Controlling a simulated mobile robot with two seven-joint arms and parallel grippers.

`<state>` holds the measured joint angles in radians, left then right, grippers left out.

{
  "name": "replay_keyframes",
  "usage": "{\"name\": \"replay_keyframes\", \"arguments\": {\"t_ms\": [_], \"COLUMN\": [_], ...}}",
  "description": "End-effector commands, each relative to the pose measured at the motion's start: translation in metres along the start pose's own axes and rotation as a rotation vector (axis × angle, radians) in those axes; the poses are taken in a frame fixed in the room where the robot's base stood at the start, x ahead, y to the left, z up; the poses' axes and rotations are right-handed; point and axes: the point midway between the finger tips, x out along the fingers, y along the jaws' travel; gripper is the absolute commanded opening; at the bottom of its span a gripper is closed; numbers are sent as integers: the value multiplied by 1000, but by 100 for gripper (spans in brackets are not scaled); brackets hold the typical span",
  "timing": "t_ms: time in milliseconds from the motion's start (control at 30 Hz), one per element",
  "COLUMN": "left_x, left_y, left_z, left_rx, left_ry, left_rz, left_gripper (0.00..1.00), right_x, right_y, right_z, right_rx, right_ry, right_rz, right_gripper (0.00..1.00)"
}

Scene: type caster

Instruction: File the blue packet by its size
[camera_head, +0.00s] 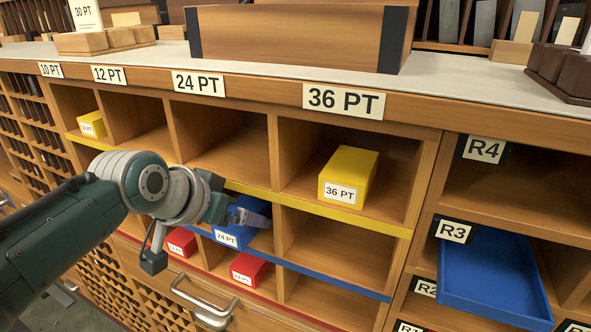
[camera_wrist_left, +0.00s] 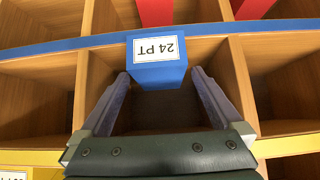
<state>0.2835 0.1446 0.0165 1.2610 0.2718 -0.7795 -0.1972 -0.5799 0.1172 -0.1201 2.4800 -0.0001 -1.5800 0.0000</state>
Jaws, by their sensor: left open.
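The blue packet (camera_head: 226,237), labelled 24 PT, is in the blue-striped row, in the column under the 24 PT sign (camera_head: 198,84). Its label end is at the front by the blue strip; it also shows in the left wrist view (camera_wrist_left: 158,75). My left gripper (camera_head: 246,216) is open at this compartment, with one finger on each side of the packet. In the left wrist view its fingers (camera_wrist_left: 160,82) show gaps to the packet. The gripper hides part of the packet in the head view. My right gripper is not in view.
A yellow 36 PT packet (camera_head: 348,176) sits in the upper right compartment, another yellow packet (camera_head: 92,124) at far left. Red packets (camera_head: 182,241) (camera_head: 248,269) are in the row below. A blue tray (camera_head: 492,278) is at R3. The blue-row compartment under 36 PT is empty.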

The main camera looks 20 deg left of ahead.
Motion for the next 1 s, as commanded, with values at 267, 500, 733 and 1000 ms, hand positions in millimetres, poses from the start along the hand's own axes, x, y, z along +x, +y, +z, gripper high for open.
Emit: {"name": "replay_keyframes", "arguments": {"t_ms": [267, 500, 733, 1000], "left_x": [-51, -79, -86, -86], "left_y": [-1, 0, 0, 1], "left_z": [-2, -1, 0, 1], "left_rx": [0, 0, 0, 1], "left_ry": [0, 0, 0, -4], "left_rz": [-1, -1, 0, 1], "left_gripper": [100, 100, 100, 90], "right_x": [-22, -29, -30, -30], "right_y": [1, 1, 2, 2], "right_z": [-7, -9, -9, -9], "right_rx": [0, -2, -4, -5], "right_ry": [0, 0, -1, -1], "right_rz": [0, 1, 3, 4], "right_gripper": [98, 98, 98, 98]}}
